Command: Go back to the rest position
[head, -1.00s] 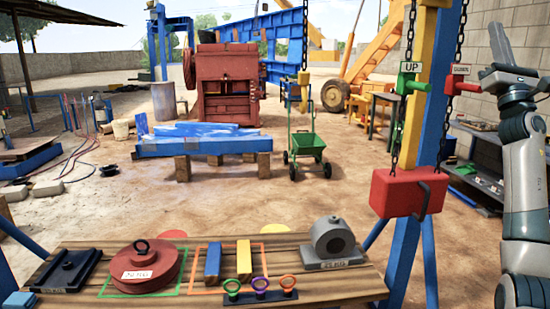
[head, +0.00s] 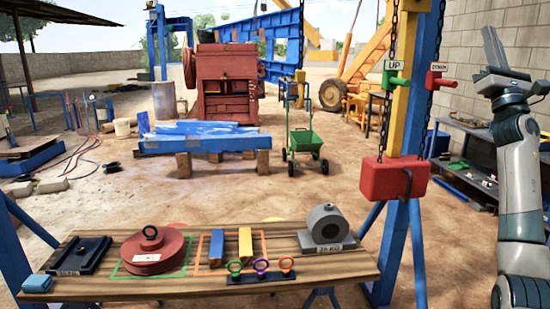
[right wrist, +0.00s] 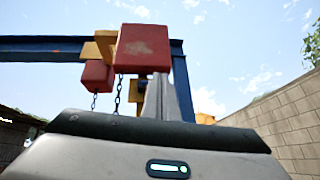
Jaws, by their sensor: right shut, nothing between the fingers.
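My right gripper (head: 492,45) is raised at the right of the head view, fingers pointing up, shut and empty. In the right wrist view its closed fingers (right wrist: 160,97) show in front of the hoist frame. In the head view it is to the right of the red DOWN lever (head: 437,79) and apart from it. The green UP lever (head: 397,80) is further left on the yellow and blue post (head: 411,120). My left gripper is not in view.
A wooden table (head: 330,265) stands in front with weights, coloured blocks and rings on it. A red block (head: 393,179) hangs from a chain beside the post. A brick wall (head: 470,70) and shelves (head: 478,150) are at the right. Open ground lies beyond the table.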

